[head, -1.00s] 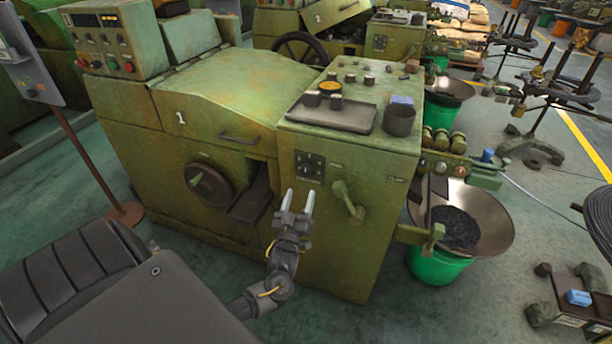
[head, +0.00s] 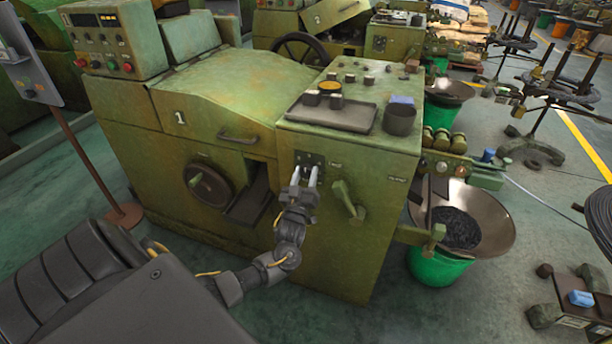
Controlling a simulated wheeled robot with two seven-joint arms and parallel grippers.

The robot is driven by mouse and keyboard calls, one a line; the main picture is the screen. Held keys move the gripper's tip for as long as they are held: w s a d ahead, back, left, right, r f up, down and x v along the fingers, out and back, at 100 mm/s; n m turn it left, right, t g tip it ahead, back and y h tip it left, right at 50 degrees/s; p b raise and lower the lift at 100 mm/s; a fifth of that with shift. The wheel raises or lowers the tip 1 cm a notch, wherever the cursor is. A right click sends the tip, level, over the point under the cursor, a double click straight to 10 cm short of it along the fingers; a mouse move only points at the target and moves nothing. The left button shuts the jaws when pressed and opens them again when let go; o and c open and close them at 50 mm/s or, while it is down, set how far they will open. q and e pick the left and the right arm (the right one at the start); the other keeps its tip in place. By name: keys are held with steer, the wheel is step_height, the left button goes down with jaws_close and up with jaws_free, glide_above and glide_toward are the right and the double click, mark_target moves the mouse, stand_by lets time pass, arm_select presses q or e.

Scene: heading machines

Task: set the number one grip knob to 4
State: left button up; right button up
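The machine marked 1 (head: 180,117) stands in front of me. A small dark control panel (head: 309,158) is on its front, below the tray, with small controls too small to read. My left gripper (head: 305,172) points up at this panel with its two pale fingers apart. The fingertips overlap the lower part of the panel, so any knob there is partly hidden. I cannot tell if the fingers touch it. No knob setting can be read. My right gripper is not in view.
A green lever handle (head: 348,202) sticks out right of my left gripper. A dark round handwheel (head: 208,188) and an open chute are to the left. A tray (head: 332,117) and dark cup (head: 399,119) are on top. A green bucket (head: 437,266) stands right.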

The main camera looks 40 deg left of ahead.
arm_select(q)
steer(key=c, duration=0.6)
